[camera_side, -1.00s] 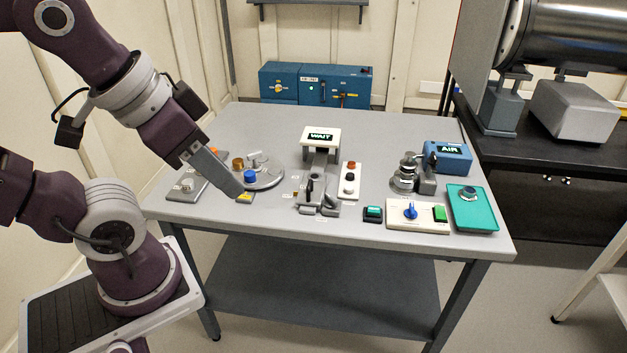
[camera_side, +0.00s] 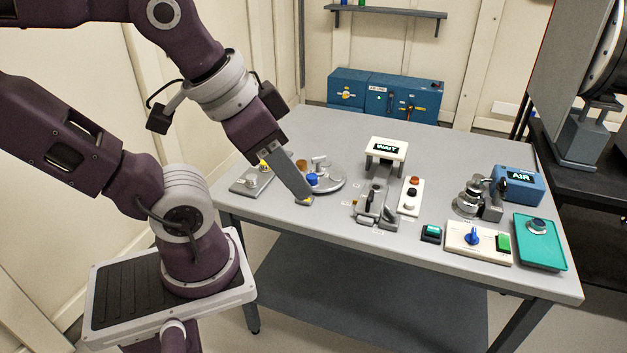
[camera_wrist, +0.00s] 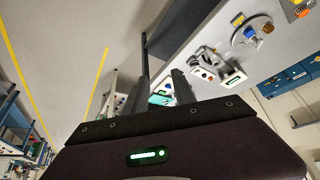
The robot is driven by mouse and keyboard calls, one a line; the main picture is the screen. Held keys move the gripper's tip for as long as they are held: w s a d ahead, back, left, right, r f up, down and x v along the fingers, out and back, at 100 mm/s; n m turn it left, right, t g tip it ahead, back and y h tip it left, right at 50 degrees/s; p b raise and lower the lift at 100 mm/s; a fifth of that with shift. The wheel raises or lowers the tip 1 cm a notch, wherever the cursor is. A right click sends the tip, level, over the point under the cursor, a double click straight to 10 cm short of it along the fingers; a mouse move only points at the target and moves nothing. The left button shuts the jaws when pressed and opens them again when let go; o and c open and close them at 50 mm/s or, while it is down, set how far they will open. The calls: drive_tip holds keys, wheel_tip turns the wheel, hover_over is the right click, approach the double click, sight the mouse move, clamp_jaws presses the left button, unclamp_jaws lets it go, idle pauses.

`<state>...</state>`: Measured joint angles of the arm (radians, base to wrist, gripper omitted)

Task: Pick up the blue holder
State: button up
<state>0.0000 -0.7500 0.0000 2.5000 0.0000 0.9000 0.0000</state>
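The blue holder (camera_side: 312,180) is a small blue round piece standing on the front of a grey round plate (camera_side: 331,187), at the left of the table. It also shows small in the wrist view (camera_wrist: 248,33), toward the upper right. My gripper (camera_side: 304,197) points down and right and overlaps the area just left of the blue holder in the side view. How far apart they are in depth I cannot tell. In the wrist view my gripper's two fingers (camera_wrist: 160,80) stand apart with nothing held between them.
A brown round piece (camera_side: 301,164) stands behind the blue holder on the plate. A grey plate with a knob (camera_side: 251,181) lies to its left. The WAIT stand (camera_side: 386,148), a white button strip (camera_side: 410,196) and the AIR box (camera_side: 519,184) are farther right. The table's back is clear.

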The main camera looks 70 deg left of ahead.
idle(0.3)
drive_tip(key=o, duration=0.5)
drive_tip(key=w+a+n+g+y, duration=0.1)
drive_tip(key=w+a+n+g, duration=0.1)
drive_tip(key=w+a+n, duration=0.7)
drive_tip(key=n+g, duration=0.4)
drive_tip(key=n, duration=0.5)
approach(312, 176)
drive_tip(key=shift+d+f+y, duration=0.1)
drive_tip(key=shift+f+y, duration=0.3)
drive_tip(key=shift+f, duration=0.15)
drive_tip(key=f, duration=0.5)
drive_tip(key=a+f, duration=0.1)
drive_tip(key=f, duration=0.1)
drive_tip(key=shift+s+f, duration=0.15)
drive_tip(key=shift+f, duration=0.1)
